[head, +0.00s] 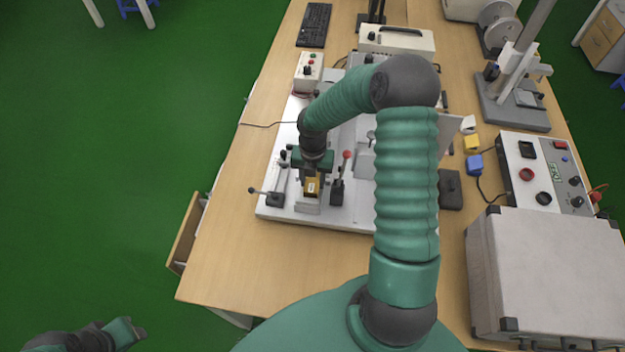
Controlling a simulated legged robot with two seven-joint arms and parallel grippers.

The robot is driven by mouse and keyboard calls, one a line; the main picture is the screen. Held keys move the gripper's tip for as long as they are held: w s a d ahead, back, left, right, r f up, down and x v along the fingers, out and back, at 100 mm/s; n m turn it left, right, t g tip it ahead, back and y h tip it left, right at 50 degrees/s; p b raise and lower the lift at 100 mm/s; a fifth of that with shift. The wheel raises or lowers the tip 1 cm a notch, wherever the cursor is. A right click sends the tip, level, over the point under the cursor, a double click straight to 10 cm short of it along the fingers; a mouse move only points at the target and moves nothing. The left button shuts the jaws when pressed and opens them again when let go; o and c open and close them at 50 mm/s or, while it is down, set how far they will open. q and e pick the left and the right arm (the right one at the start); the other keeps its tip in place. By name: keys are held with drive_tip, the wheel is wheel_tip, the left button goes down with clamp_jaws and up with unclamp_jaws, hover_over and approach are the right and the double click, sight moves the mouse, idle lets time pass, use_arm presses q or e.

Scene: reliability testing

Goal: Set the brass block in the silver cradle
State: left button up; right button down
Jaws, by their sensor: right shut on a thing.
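The brass block (312,187) is small and gold-coloured, with a pale label on its front. My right gripper (312,177) points down and is shut on it. The silver cradle (307,205) sits at the front of the white base plate, directly under the block. The block's lower edge meets the cradle's top in this view; I cannot tell whether it rests there or hovers just above. My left gripper (132,331) is low at the left, over the green floor and away from the table; its jaws are not clear.
Lever clamps (277,190) flank the cradle on the white base plate (275,213), one with a red knob (347,155). A control box (308,72) stands behind. A grey case (540,265) and a power unit (547,173) fill the right. The table's front left is bare.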

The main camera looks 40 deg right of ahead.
sight(309, 183)
drive_tip(key=shift+s+a+f, duration=0.1)
drive_tip(key=shift+a+f, duration=0.1)
drive_tip(key=shift+a, duration=0.35)
drive_tip(key=c, duration=0.9)
unclamp_jaws()
drive_tip(key=shift+w+a, duration=0.1)
drive_tip(key=shift+w, duration=0.1)
drive_tip(key=shift+o, duration=0.2)
drive_tip(key=shift+d+f, duration=0.1)
drive_tip(key=shift+d, duration=0.25)
drive_tip(key=shift+r, duration=0.25)
wheel_tip(309, 183, up, 12)
drive_tip(key=s+a+m+t, duration=0.1)
drive_tip(key=s+a+m, duration=0.3)
drive_tip(key=a+m, duration=0.4)
drive_tip(key=s+a+m+t, duration=0.1)
drive_tip(key=s+a+m, duration=0.4)
drive_tip(key=m, duration=1.2)
drive_tip(key=a, duration=0.4)
drive_tip(key=shift+a+m+t+p, duration=0.25)
drive_tip(key=shift+m+t+p, duration=0.05)
drive_tip(key=shift+m+p, duration=0.1)
